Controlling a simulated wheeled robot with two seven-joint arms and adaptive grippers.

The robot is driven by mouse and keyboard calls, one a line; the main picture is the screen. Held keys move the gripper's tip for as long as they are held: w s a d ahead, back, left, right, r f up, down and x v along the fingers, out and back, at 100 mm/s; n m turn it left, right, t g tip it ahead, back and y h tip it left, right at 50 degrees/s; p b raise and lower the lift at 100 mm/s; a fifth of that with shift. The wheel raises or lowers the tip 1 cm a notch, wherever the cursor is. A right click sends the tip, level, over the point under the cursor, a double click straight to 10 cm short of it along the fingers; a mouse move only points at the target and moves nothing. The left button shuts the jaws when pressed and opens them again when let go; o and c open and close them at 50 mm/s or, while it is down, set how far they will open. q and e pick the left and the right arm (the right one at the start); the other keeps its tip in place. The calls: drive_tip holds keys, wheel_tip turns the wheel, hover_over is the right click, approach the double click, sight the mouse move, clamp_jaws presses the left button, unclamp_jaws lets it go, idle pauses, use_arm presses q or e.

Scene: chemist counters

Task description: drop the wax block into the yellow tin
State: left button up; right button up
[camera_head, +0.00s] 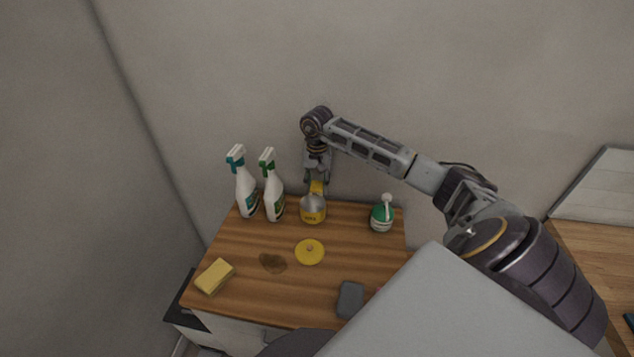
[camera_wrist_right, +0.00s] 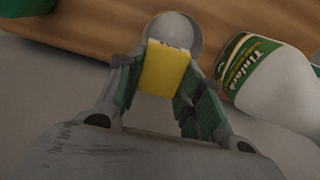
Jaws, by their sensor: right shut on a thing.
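The wax block (camera_head: 317,188) is a yellow block held between the fingers of my right gripper (camera_head: 316,179). The yellow tin (camera_head: 313,214) stands open near the back edge of the wooden counter, with a yellow band and grey metal inside. The block is just above the tin's mouth, and its lower end overlaps the opening in the head view; I cannot tell whether it is inside the rim. In the right wrist view the block (camera_wrist_right: 163,70) is between both fingers, with the tin's round rim (camera_wrist_right: 184,22) behind it. My left gripper is not in view.
Two white spray bottles (camera_head: 246,190) (camera_head: 273,192) stand close left of the tin. A green and white pump bottle (camera_head: 382,217) stands to its right. On the counter (camera_head: 240,240) lie a yellow lid (camera_head: 310,253), a yellow sponge (camera_head: 214,276) and a dark grey block (camera_head: 350,299).

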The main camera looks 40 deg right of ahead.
sight(317, 184)
drive_tip(key=o, duration=1.1)
drive_tip(key=shift+r, duration=6.05)
drive_tip(key=shift+a+f, duration=0.1)
